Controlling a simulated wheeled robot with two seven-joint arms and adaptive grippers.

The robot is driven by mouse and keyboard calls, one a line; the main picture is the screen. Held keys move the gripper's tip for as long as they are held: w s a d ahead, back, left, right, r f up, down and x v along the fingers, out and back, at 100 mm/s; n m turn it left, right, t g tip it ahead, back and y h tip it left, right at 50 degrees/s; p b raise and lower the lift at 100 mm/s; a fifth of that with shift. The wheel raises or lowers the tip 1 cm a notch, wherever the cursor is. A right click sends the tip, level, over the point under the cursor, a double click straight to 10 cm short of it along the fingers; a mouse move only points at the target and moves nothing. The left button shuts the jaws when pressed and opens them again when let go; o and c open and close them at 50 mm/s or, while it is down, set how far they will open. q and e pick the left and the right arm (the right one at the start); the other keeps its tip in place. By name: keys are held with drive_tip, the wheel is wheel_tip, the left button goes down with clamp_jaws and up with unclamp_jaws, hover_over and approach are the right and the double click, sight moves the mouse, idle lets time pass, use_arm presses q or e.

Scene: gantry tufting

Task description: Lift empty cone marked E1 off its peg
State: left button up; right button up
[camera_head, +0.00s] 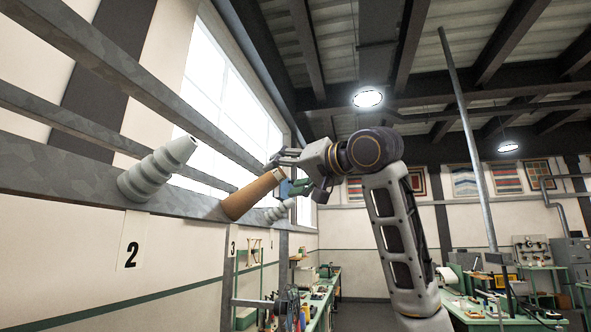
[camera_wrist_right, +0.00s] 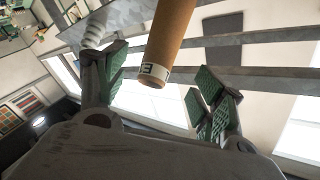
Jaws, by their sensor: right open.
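A brown tapered cone (camera_head: 252,195) sticks out of the grey wall rail, tilted up and to the right in the head view. In the right wrist view the cone (camera_wrist_right: 171,35) has a pale label band (camera_wrist_right: 155,71) at its near end; its mark is only partly legible. The peg inside is hidden. My right gripper (camera_head: 288,173) is open at the cone's free end. In the wrist view the cone's end lies between the spread green-padded fingers (camera_wrist_right: 160,82), with gaps visible on both sides. My left gripper is not in view.
A grey ribbed peg (camera_head: 157,172) stands bare above the sign 2 (camera_head: 131,252). Another ribbed peg (camera_head: 280,211) is just beyond the cone, near sign 3 (camera_head: 233,243). Metal rails (camera_head: 105,63) run along the wall above. Cluttered green benches (camera_head: 500,318) stand below right.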

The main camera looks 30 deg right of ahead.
sight(267, 178)
drive_tip(key=shift+w+a+p, duration=0.25)
drive_tip(key=shift+w+p, duration=0.25)
drive_tip(key=shift+w, duration=1.1)
drive_tip(key=shift+w+a+p, duration=0.2)
drive_tip(key=shift+w+p, duration=0.3)
drive_tip(key=shift+w, duration=1.1)
drive_tip(key=shift+w+a+p, duration=0.25)
drive_tip(key=shift+w+p, duration=0.25)
drive_tip(key=shift+w, duration=1.1)
drive_tip(key=c, duration=1.3)
drive_tip(key=shift+s+d+r, duration=0.4)
drive_tip(key=shift+s+r, duration=0.05)
drive_tip(key=shift+r, duration=0.1)
drive_tip(key=s+d+r, duration=0.7)
drive_tip(key=s, duration=0.1)
drive_tip(key=shift+r, duration=0.25)
